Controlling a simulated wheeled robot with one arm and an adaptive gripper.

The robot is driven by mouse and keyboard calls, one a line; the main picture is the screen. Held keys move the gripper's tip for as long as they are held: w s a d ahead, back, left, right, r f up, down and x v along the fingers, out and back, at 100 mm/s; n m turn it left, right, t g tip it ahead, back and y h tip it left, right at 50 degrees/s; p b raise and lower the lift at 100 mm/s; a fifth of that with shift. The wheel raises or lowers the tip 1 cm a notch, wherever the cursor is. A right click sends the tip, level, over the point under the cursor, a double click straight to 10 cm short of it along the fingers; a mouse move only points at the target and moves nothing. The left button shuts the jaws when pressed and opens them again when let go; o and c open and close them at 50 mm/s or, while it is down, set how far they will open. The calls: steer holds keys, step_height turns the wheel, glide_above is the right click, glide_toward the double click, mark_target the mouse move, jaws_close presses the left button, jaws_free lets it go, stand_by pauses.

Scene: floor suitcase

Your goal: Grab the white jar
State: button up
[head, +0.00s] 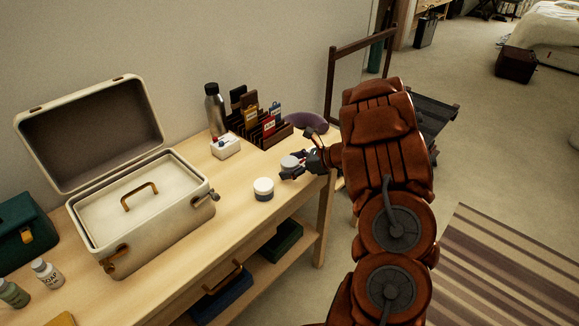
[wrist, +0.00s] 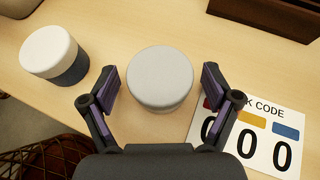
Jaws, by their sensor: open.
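A pale grey-white round jar (wrist: 160,75) stands on the desk, seen from above in the wrist view. It sits between the open fingers of my gripper (wrist: 158,92), with a gap visible on each side. In the head view, this jar (head: 290,161) is partly hidden by my gripper (head: 296,168) near the desk's right end. A second jar (wrist: 50,52), with a white top and a dark lower band, stands to the left, outside the fingers. The head view shows this second jar (head: 263,187) upright and apart from my gripper.
A printed code card (wrist: 262,135) lies beside the right finger. A dark wooden organizer (head: 268,135), a steel bottle (head: 214,108) and a small white box (head: 225,147) stand behind. An open cream case (head: 155,235) takes the desk's left. Bare desk lies between case and jars.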

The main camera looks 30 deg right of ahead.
steer(key=shift+w+a, duration=0.1)
steer(key=shift+w, duration=0.05)
steer(key=shift+c, duration=0.3)
steer(key=shift+f, duration=0.1)
steer(key=c, duration=1.2)
